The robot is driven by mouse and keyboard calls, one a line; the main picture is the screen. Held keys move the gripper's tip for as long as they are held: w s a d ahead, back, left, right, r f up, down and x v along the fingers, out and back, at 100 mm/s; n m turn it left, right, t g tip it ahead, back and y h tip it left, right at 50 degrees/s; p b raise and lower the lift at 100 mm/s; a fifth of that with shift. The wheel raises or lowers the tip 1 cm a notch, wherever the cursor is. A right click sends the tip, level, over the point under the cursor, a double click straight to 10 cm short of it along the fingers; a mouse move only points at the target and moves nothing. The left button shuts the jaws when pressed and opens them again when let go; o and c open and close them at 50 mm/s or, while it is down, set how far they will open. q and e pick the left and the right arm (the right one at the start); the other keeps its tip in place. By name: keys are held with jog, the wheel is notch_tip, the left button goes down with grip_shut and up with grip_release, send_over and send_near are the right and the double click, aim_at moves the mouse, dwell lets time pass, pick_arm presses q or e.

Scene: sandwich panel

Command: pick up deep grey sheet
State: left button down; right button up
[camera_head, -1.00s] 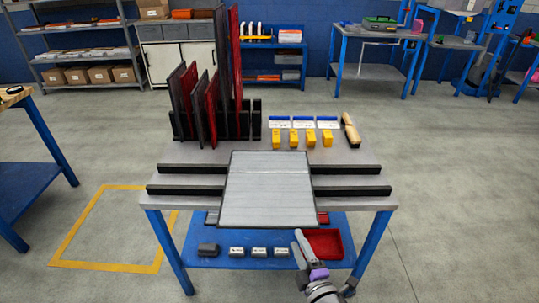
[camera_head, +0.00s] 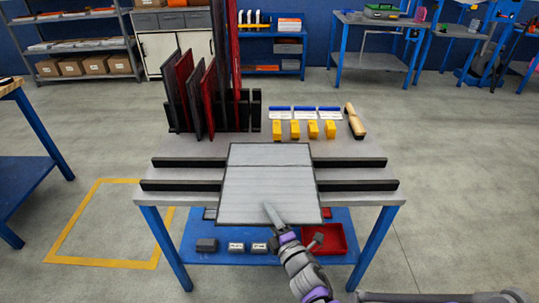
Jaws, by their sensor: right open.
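Several dark sheets stand upright in a black slotted rack (camera_head: 245,118) at the back left of the table. Deep grey sheets (camera_head: 171,92) alternate there with dark red sheets (camera_head: 185,80); their shades are close, and some are partly hidden behind others. A light grey panel (camera_head: 266,178) lies flat across the black rails in the table's middle. My right gripper (camera_head: 285,226) is open and empty at the near edge of this panel, covering a bit of it. Contact with the panel cannot be told. It is well in front of the rack. My left gripper is out of view.
Black rails (camera_head: 185,162) cross the table (camera_head: 350,147). Yellow blocks (camera_head: 312,130), blue-and-white cards (camera_head: 305,113) and a wooden-handled tool (camera_head: 355,122) lie at the back right. A red bin (camera_head: 335,243) and small boxes (camera_head: 236,248) sit on the blue lower shelf.

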jog(key=shift+x, duration=0.85)
grip_shut()
dwell(0.8)
